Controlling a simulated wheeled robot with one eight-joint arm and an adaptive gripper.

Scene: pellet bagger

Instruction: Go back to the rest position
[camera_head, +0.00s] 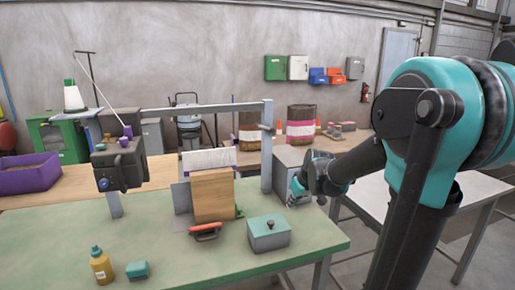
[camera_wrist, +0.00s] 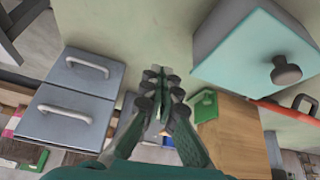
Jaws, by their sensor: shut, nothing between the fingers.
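My gripper (camera_head: 296,191) is in front of the grey box (camera_head: 288,158) at the right end of the green table (camera_head: 160,245). In the wrist view its fingers (camera_wrist: 162,82) are together with nothing between them. They point over bare green tabletop, apart from the things around them. In that view the grey box shows two panels with handles (camera_wrist: 75,100) on the left, and a grey box with a teal lid and dark knob (camera_wrist: 262,60) on the right. That lidded box (camera_head: 268,234) stands on the table at the front right.
A yellow bottle (camera_head: 101,265) and a teal block (camera_head: 138,271) are at the front left. A post and crossbar (camera_head: 266,145) rise behind. The front middle of the table is clear.

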